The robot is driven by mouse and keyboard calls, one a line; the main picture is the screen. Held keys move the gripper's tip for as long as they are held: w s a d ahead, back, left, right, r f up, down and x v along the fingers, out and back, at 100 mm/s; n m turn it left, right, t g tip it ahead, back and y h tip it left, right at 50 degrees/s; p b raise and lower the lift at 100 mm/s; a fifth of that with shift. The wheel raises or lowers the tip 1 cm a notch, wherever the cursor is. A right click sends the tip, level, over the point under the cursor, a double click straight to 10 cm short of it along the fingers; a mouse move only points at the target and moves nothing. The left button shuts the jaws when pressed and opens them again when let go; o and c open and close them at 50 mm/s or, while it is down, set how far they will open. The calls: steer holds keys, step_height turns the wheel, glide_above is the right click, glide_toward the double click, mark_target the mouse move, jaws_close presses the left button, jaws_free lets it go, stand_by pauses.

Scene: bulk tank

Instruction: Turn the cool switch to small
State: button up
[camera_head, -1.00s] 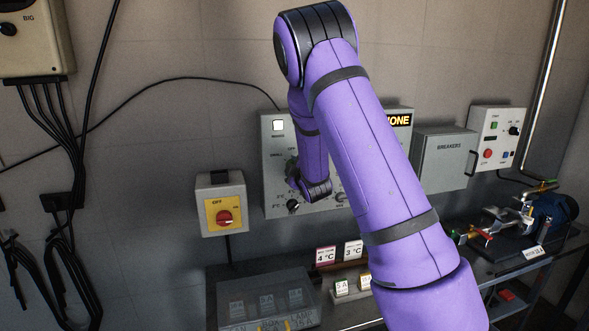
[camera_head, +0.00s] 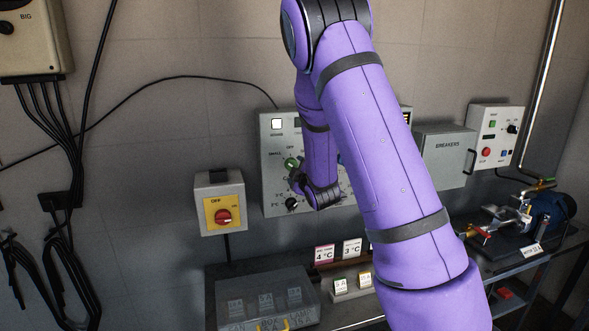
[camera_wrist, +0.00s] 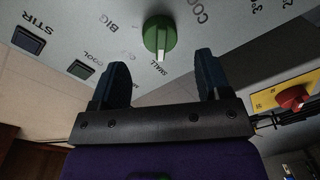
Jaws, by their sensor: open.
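The green cool switch (camera_wrist: 159,36) is a ridged knob on the grey control panel (camera_wrist: 215,50). It sits ahead of my gripper (camera_wrist: 162,78), roughly centred between the fingers and beyond their tips. My gripper is open and empty, with a visible gap to the knob. The knob's ridge points down in the wrist view, near the SMALL label (camera_wrist: 142,68); its exact setting is hard to tell. In the head view the green knob (camera_head: 291,163) shows just left of my wrist, beside the SMALL label (camera_head: 275,155). My forearm hides the panel's right part.
A black knob (camera_head: 292,203) sits below on the same panel. A yellow switch box with a red knob (camera_head: 224,216) is to the lower left. A breakers cabinet (camera_head: 446,158) is to the right. A bench with a clear-lidded box (camera_head: 262,298) stands below.

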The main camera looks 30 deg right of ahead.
steer(key=shift+v, duration=2.65)
steer(key=s+a+r+m+g+y, duration=0.3)
steer(key=s+a+r+m+g, duration=0.35)
steer(key=s+a+r, duration=0.4)
steer(key=s+a+r+m+g, duration=0.1)
steer(key=s+a+r+g, duration=0.1)
steer(key=s, duration=1)
steer(key=s+a+r+m+g+y, duration=0.1)
steer(key=s+a+r+m+g, duration=0.1)
steer(key=s, duration=1)
steer(key=shift+a+g, duration=0.65)
steer(key=shift+a, duration=0.1)
